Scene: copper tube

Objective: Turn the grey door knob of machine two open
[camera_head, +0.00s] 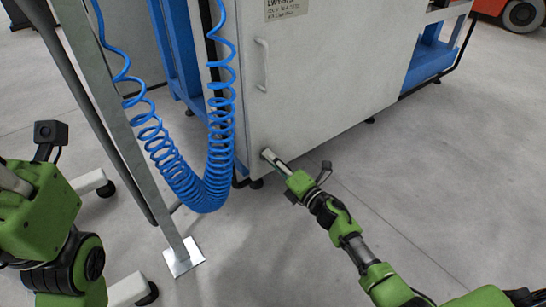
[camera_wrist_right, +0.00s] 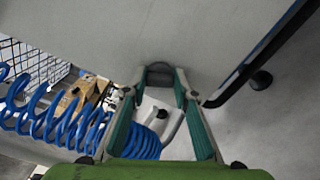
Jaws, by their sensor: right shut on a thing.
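The grey door knob (camera_wrist_right: 160,76) is on the pale grey door of the machine (camera_head: 330,70), low down near its left edge. In the head view the knob is mostly hidden by my right gripper (camera_head: 270,158). In the right wrist view, my right gripper (camera_wrist_right: 160,83) has its two green fingers on either side of the knob and is shut on it. My left gripper (camera_head: 12,178) is partly in view at the left edge of the head view, away from the machine; its fingers are not clear.
A blue coiled hose (camera_head: 185,170) hangs left of the door, near my right gripper. A grey post (camera_head: 125,130) with a foot plate (camera_head: 183,257) stands further left. A vertical door handle (camera_head: 262,65) sits above the knob. The floor to the right is clear.

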